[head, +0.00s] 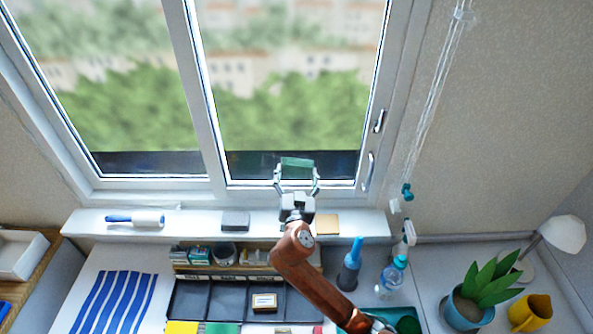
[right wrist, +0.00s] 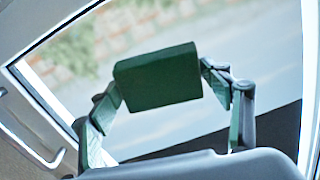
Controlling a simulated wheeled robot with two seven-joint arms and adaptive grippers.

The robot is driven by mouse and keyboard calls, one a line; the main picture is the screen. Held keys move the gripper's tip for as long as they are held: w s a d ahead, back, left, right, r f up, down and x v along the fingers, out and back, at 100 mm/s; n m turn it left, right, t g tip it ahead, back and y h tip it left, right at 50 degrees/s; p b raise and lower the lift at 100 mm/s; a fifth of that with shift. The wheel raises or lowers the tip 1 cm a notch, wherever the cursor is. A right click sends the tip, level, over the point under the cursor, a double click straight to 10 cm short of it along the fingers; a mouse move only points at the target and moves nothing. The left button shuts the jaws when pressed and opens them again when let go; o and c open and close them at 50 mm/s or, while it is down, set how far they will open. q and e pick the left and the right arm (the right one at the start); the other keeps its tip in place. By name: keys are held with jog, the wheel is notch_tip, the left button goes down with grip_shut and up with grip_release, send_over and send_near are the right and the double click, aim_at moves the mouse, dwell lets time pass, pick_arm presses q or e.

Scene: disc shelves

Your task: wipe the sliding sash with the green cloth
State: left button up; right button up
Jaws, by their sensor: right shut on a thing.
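The window's right-hand sash (head: 290,110), white-framed with a handle (head: 370,170) on its right side, looks like the sliding sash. My right gripper (head: 297,180) is in front of its lower glass, shut on the green cloth (head: 297,164). The cloth is a flat, dark green block between the two fingers in the right wrist view (right wrist: 158,78), with the glass (right wrist: 250,55) behind it. I cannot tell whether the cloth touches the glass. My left gripper is not in view.
The white sill (head: 185,220) below holds a lint roller (head: 135,219), a grey block (head: 235,220) and a tan block (head: 327,224). A blue bottle (head: 350,268), spray bottle (head: 393,278), potted plant (head: 470,306) and yellow mug (head: 530,313) stand lower right. Cords (head: 433,95) hang at right.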

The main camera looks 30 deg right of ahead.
jog(key=shift+v, duration=2.25)
jog(key=shift+d, duration=0.1)
jog(key=v, duration=0.3)
jog(key=shift+w+d+r+p, duration=0.1)
jog(key=shift+w+d+r, duration=0.3)
jog(key=shift+w, duration=0.6)
jog(key=shift+w+d+r+p, duration=0.15)
jog(key=shift+w+d, duration=0.35)
jog(key=shift+w, duration=0.5)
jog(key=shift+w+d+r+p, duration=0.1)
jog(key=shift+w+d+r, duration=0.3)
jog(key=shift+w, duration=0.65)
jog(key=shift+w+d+f, duration=0.1)
jog(key=shift+x, duration=0.95)
